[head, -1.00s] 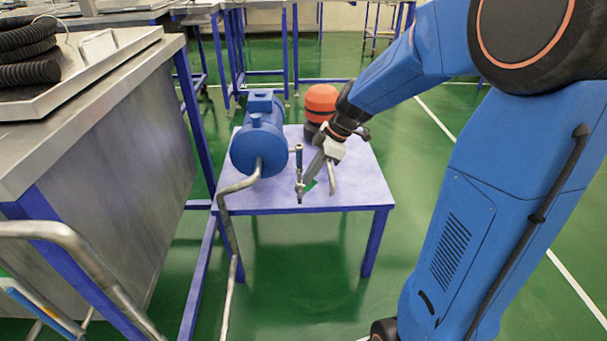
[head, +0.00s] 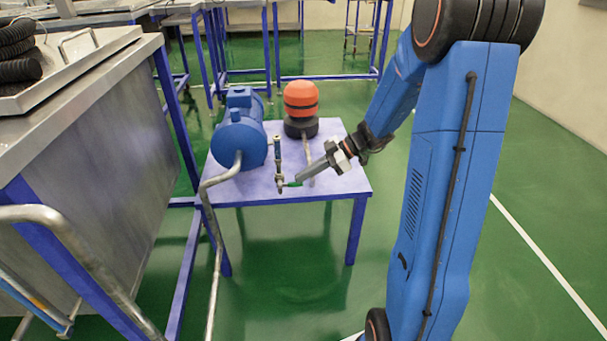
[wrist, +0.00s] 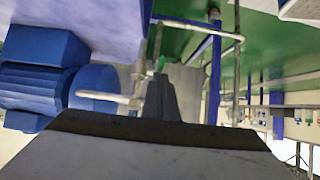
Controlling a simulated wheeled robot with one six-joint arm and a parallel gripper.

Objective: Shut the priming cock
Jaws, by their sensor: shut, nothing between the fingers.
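The priming cock (head: 279,181) is a small metal valve at the lower end of a thin upright pipe, near the front edge of a lilac table (head: 240,197). Its green lever (head: 293,184) points right, roughly level in the head view. My gripper (head: 300,178) is shut and empty, coming in from the right, with its tips at the lever's outer end. In the wrist view the green lever (wrist: 161,64) shows just beyond the tips of my gripper (wrist: 160,82), which partly hide it. I cannot tell whether they touch.
A blue pump motor (head: 239,137) stands left of the cock, with a bent grey pipe (head: 207,200) running down from it. An orange-and-black round unit (head: 301,105) stands behind. A steel bench (head: 110,140) is on the left. Green floor is open on the right.

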